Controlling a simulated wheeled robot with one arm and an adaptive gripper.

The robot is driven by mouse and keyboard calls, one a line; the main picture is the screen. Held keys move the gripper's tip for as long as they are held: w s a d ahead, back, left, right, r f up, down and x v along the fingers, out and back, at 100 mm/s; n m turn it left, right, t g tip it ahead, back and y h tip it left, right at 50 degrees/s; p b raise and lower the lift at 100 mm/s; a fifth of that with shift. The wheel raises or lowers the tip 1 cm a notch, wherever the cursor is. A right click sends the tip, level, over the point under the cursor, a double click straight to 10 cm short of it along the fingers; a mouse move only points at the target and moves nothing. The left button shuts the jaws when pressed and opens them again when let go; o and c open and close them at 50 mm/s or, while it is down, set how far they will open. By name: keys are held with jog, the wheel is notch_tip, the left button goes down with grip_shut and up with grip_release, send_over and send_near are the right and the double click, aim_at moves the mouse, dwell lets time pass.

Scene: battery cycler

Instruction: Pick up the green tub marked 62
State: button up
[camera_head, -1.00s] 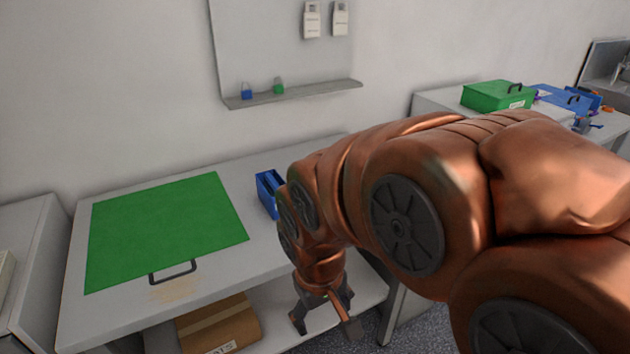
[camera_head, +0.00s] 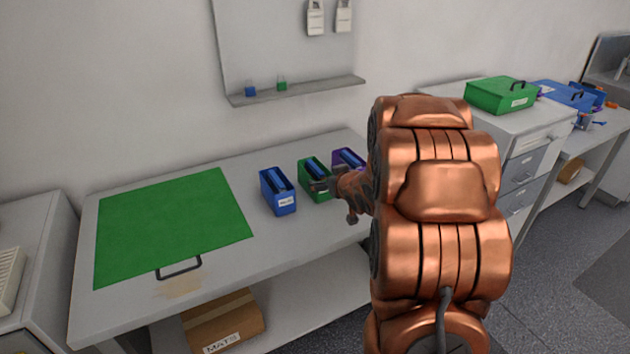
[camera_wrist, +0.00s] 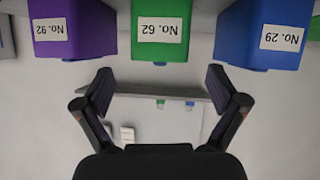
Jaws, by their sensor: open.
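The green tub marked 62 (camera_head: 313,180) stands on the table between a blue tub (camera_head: 279,195) and a purple tub (camera_head: 346,160). Blue cells show inside it. Its label reads No. 62, upside down, in the wrist view, where the green tub (camera_wrist: 160,22) is at the top centre. My gripper (camera_head: 330,190) is in front of the green tub's near side, partly covering it. In the wrist view my gripper (camera_wrist: 158,80) has its fingers spread apart with nothing between them. The tub lies just beyond the fingertips, centred between them.
The purple tub is marked 92 (camera_wrist: 68,25) and the blue one 29 (camera_wrist: 262,32), close on either side. A green mat (camera_head: 170,225) with a black handle lies on the table's left. A wall shelf (camera_head: 295,92) is behind. A cardboard box (camera_head: 222,318) sits below.

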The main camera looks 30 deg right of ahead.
aim_at(319, 171)
jog(key=shift+w+d+r+t+y, duration=0.3)
jog(key=shift+w+d+t+y, duration=0.4)
jog(key=shift+t, duration=0.3)
jog(key=shift+p+x, duration=0.45)
jog(key=shift+x, duration=0.8)
jog(key=shift+w+a+f+p, duration=0.1)
jog(key=shift+w+f+p, duration=0.15)
jog(key=shift+w, duration=0.2)
jog(key=shift+w+a+f+p, duration=0.1)
jog(key=shift+w+p, duration=0.2)
jog(key=shift+w, duration=0.1)
jog(key=shift+w+a+f+p, duration=0.15)
jog(key=shift+w+f+p, duration=0.1)
jog(key=shift+w, duration=0.2)
jog(key=shift+x, duration=0.75)
jog(key=shift+w+f+p, duration=0.15)
jog(key=shift+w+p, duration=0.2)
jog(key=shift+w, duration=0.1)
jog(key=shift+c, duration=0.4)
jog(key=shift+s+f, duration=0.1)
jog(key=c, duration=1.5)
jog(key=shift+o, duration=0.2)
